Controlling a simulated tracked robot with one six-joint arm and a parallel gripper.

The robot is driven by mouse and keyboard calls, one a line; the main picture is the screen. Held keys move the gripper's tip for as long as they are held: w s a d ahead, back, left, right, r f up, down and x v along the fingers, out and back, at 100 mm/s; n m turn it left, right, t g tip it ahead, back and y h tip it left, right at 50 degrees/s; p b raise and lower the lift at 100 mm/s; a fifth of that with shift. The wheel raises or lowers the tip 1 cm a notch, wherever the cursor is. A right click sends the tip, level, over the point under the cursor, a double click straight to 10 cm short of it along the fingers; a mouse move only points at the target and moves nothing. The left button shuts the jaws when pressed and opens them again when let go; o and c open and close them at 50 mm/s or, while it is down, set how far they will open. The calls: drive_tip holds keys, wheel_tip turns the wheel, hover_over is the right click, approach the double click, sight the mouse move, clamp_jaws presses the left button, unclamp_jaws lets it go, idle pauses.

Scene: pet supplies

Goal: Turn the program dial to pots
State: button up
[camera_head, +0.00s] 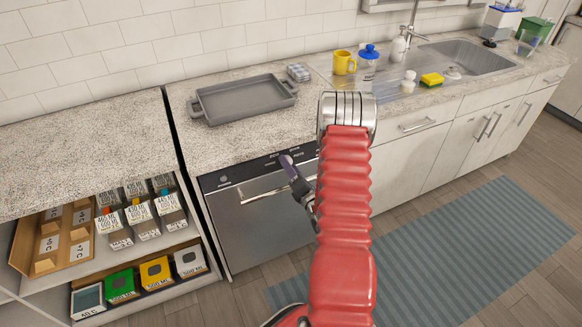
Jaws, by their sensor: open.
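The dishwasher (262,228) stands under the counter with its door shut. Its dark control panel (245,173) runs along the top edge and has small white lettering near my gripper, too small to read surely. A small round light mark shows at the panel's left end. I cannot make out the program dial; my gripper and red arm cover the right part of the panel. My gripper (287,161) is open, with its dark fingertips in front of the panel near the lettering. Only part of it shows beside my arm, and I cannot tell whether it touches anything.
The dishwasher's bar handle (268,192) runs just below the panel. A grey tray (242,100) lies on the counter above. Open shelves (150,262) hold boxes at left.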

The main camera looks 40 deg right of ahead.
drive_tip(key=shift+w, duration=0.1)
drive_tip(key=shift+c, duration=0.4)
drive_tip(key=c, duration=0.9)
drive_tip(key=shift+d, duration=0.25)
drive_tip(key=shift+c, duration=0.3)
drive_tip(key=shift+a, duration=0.15)
